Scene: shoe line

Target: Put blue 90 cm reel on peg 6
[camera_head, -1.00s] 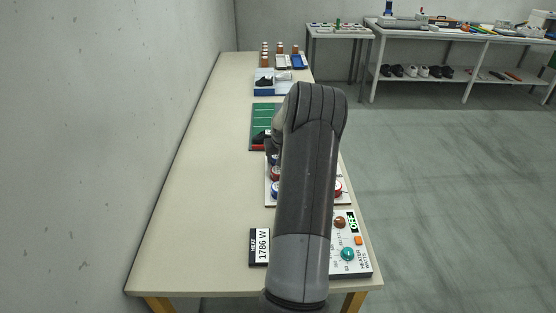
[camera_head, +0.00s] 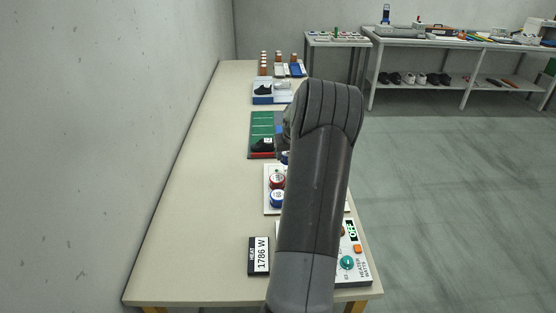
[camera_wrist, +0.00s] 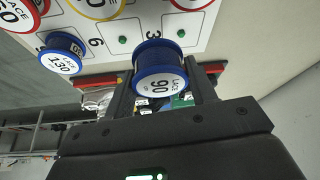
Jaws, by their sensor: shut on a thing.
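A blue reel marked "LACE 90" (camera_wrist: 158,82) is between the two fingers of my gripper (camera_wrist: 164,86) in the wrist view. My gripper is shut on it. Beyond it is the white peg board (camera_wrist: 215,22), with two bare green pegs (camera_wrist: 122,39) and (camera_wrist: 181,33) in view. A mark like a 6 stands beside the left bare peg and a 3 beside the right one.
A blue 130 reel (camera_wrist: 62,55) sits on the board left of the bare pegs; red and yellow-rimmed reels line its top. In the head view, a heater panel (camera_head: 355,272) and a 1786 W display (camera_head: 259,255) are nearer. The bench's left side is clear.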

